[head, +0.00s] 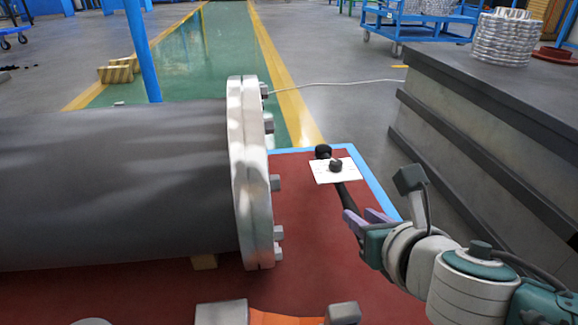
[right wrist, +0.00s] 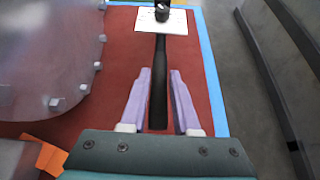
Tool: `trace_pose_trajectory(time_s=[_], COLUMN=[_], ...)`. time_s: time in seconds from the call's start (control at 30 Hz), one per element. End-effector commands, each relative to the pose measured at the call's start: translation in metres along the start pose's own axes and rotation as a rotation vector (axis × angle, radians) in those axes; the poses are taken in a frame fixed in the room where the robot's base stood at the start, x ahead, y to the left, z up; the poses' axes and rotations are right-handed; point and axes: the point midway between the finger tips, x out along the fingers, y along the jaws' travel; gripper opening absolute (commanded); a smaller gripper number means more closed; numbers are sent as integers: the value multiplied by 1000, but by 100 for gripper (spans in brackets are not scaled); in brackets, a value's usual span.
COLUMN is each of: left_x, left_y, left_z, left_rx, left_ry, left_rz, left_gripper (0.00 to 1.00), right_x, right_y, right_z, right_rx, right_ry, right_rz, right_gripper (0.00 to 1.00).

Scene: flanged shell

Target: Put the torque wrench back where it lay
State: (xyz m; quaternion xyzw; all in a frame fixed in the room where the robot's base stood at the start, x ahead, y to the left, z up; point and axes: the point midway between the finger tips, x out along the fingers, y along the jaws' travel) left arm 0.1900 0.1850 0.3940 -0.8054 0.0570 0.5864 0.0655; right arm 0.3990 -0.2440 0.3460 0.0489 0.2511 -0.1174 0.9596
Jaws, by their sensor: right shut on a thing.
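The torque wrench is a dark bar with a black handle, seen in the head view (head: 344,194) and the right wrist view (right wrist: 158,75). A black knob-like part shows above the card, also in the right wrist view (right wrist: 162,12). My right gripper (head: 366,216) has its purple fingers on both sides of the handle and is shut on it; they also show in the wrist view (right wrist: 159,75). Whether the wrench touches the card is unclear. My left gripper is not in view.
The large grey flanged shell (head: 110,180) with its bolted flange (head: 250,170) stands close on the left. A dark bench (head: 480,110) is on the right. The red surface (head: 320,235) has a blue edge (head: 385,195). An orange item (head: 285,318) lies at the bottom.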

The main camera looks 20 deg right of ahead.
Motion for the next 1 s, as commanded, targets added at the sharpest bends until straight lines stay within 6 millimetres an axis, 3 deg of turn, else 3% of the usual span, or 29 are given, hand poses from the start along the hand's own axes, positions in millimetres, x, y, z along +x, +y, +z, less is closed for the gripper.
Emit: trace_pose_trajectory(time_s=[0.03,0.17,0.53,0.57,0.6,0.8,1.0], left_x=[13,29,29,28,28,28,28], left_y=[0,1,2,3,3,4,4], left_z=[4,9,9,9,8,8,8], left_rx=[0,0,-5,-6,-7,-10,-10], left_ry=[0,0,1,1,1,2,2], left_rz=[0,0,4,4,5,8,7], left_gripper=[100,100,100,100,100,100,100], right_x=[7,16,17,16,16,16,16], right_y=[0,-1,-1,-2,-2,-1,-2], right_z=[-11,-27,-27,-30,-29,-29,-29], right_rx=[1,1,0,0,0,0,0], right_ry=[-4,-4,-4,2,2,1,1], right_rz=[1,-1,0,-1,-1,-1,-1], right_gripper=[0,0,0,32,36,59,60])
